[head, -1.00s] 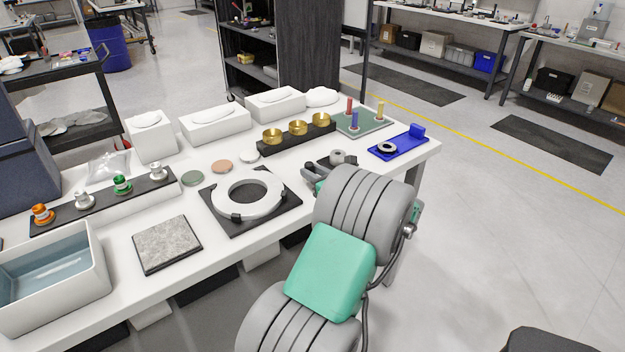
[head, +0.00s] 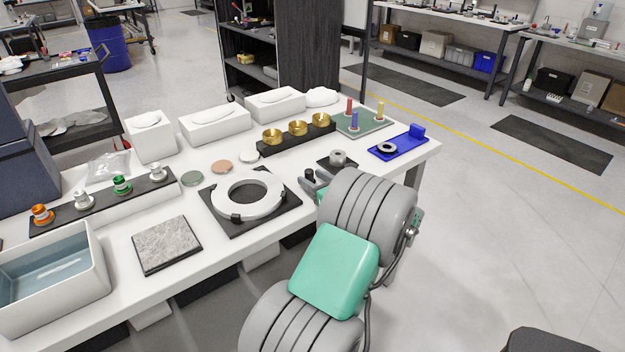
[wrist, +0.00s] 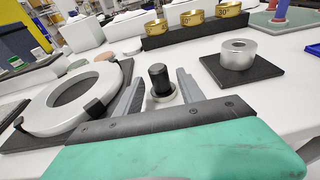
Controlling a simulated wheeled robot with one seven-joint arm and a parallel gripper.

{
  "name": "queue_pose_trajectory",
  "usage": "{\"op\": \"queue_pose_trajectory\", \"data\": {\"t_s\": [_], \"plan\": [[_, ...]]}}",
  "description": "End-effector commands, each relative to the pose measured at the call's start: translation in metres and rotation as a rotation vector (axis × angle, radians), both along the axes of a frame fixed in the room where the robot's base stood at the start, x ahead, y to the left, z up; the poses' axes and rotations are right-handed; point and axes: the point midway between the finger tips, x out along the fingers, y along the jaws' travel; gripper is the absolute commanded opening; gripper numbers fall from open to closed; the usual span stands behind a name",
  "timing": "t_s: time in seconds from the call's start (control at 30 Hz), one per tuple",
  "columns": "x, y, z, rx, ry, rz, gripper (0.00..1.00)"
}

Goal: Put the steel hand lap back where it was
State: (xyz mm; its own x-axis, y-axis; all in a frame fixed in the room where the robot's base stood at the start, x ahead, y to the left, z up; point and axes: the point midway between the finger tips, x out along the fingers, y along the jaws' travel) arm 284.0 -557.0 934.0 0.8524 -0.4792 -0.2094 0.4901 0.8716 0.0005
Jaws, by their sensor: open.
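A small steel piece with an upright black knob (wrist: 160,76), which looks like the steel hand lap, stands on the white bench between the ring fixture and a small black pad. Its knob also shows in the head view (head: 309,174). My gripper (wrist: 161,84) is open, with one grey finger on each side of this piece. Gaps show between the fingers and the knob.
A white ring (head: 247,193) in a black clamp plate lies close left of my gripper. Brass cups (head: 298,127) on a black block stand behind. A blue tray (head: 400,144) lies at the right bench corner. A grey stone plate (head: 166,243) lies front left.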

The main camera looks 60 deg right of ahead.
Motion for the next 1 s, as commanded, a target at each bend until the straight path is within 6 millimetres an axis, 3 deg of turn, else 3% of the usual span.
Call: {"op": "queue_pose_trajectory", "data": {"t_s": [0.3, 0.5, 1.0], "plan": [[-0.065, 0.034, 0.016, 0.0, 0.0, -0.007, 0.46], [-0.094, 0.052, 0.023, 0.0, 0.0, -0.004, 0.46], [-0.099, 0.055, 0.024, -0.011, 0.006, 0.002, 0.46]]}}
